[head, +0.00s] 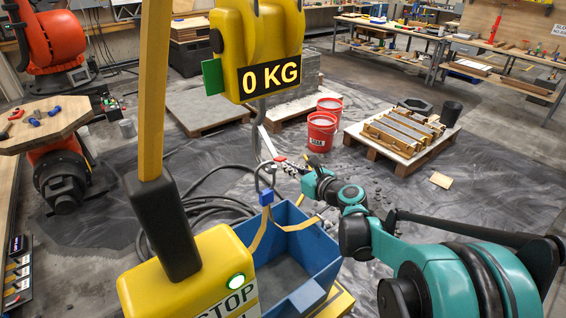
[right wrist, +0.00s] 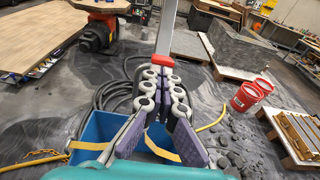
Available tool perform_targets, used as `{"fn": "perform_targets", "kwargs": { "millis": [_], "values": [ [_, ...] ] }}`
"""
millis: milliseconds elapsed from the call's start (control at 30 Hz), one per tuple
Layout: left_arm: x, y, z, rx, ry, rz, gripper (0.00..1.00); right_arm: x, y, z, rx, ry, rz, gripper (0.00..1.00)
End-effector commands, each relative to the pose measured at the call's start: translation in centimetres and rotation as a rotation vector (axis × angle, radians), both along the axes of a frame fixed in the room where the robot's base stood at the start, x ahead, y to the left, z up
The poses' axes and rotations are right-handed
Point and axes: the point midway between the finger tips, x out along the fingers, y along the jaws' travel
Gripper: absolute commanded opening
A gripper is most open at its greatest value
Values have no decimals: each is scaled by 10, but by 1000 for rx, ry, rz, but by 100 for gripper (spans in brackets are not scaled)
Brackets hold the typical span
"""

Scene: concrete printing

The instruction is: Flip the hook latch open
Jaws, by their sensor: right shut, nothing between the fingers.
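The crane hook hangs under a yellow block (head: 268,50) marked 0 KG; its grey metal shank (head: 259,120) runs down to the right gripper. A small red latch piece (head: 280,158) shows at the hook, and also at the fingertips in the right wrist view (right wrist: 163,58). My right gripper (head: 284,166) is shut and empty, its tips close beside the red latch; whether they touch it I cannot tell. Below the hook, a blue connector (head: 267,196) with a metal ring gathers yellow straps. My left gripper is not in view.
A blue bin (head: 319,245) hangs or stands under the straps. A yellow control box (head: 185,277) with a green light and a yellow post (head: 152,90) stand in front. Red buckets (head: 321,130) and a pallet (head: 385,148) stand behind to the right. Black hoses lie on the floor.

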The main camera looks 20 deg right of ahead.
Motion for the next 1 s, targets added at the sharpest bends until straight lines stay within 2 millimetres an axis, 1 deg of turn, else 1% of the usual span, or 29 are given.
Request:
{"fn": "perform_targets", "kwargs": {
  "millis": [33,100,300,467,500,533,567,700,867,1000],
  "values": [
    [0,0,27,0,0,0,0,-3,-1,22,-16,41,0,0],
    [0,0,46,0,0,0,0,-7,-2,33,-39,104,0,0],
    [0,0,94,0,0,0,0,-14,-5,64,-103,282,1,0],
    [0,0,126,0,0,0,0,-16,-5,88,-155,425,2,0],
    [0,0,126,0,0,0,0,-16,-5,88,-161,448,1,0],
    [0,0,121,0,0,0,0,-16,-6,82,-159,443,0,0],
    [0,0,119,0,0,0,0,-16,-6,80,-158,443,0,0],
    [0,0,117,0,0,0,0,-16,-6,78,-159,440,0,0],
    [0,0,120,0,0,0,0,-16,-6,82,-158,439,0,0],
    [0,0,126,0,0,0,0,-16,-6,89,-159,438,0,0]
  ]
}}
